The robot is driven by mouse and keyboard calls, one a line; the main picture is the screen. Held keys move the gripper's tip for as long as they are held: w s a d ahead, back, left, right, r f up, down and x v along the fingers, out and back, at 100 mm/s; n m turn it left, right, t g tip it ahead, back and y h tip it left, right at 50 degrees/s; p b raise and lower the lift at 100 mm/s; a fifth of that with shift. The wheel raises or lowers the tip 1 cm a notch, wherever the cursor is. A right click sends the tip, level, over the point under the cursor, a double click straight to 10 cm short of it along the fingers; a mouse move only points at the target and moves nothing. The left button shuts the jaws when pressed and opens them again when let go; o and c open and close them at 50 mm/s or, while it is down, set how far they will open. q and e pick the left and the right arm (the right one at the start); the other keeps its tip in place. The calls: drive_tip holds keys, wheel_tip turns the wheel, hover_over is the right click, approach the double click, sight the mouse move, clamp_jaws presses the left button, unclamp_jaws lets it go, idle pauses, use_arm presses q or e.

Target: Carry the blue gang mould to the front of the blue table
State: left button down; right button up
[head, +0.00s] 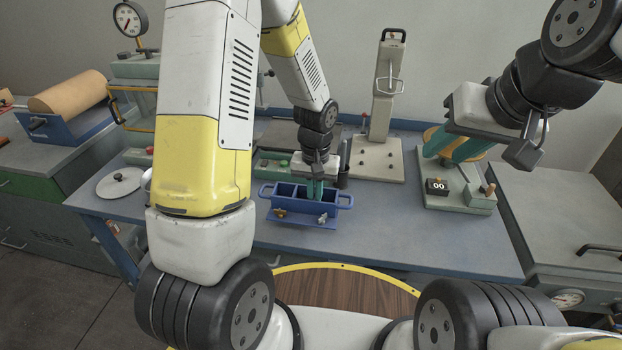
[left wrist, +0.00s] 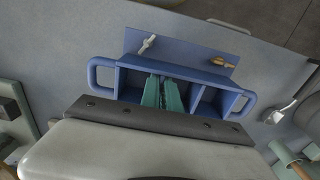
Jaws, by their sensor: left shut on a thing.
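The blue gang mould (head: 303,214) is a blue box with open compartments and a loop handle at each end. It is at the middle of the blue table (head: 400,232); I cannot tell whether it touches the top. My left gripper (head: 318,190) comes down into it from above, its green fingers shut on an inner wall. In the left wrist view the fingers (left wrist: 160,92) reach between the compartments of the mould (left wrist: 208,70). My right gripper (head: 455,150) is open and empty, its green fingers apart above the right part of the table.
A grey-green device with a counter (head: 437,187) stands below my right gripper. A white upright stand (head: 376,155) is behind the mould. A round white lid (head: 119,182) lies at left.

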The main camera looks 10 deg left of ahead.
sight(306, 198)
use_arm(q)
drive_tip(key=w+a, duration=0.2)
drive_tip(key=shift+w+a+f, duration=0.2)
drive_tip(key=shift+w, duration=0.2)
drive_tip(key=shift+w+a+f, duration=0.2)
drive_tip(key=shift+f, duration=0.7)
drive_tip(key=shift+w+a+f, duration=0.15)
drive_tip(key=shift+f, duration=0.7)
drive_tip(key=shift+f, duration=0.1)
drive_tip(key=c, duration=1.6)
unclamp_jaws()
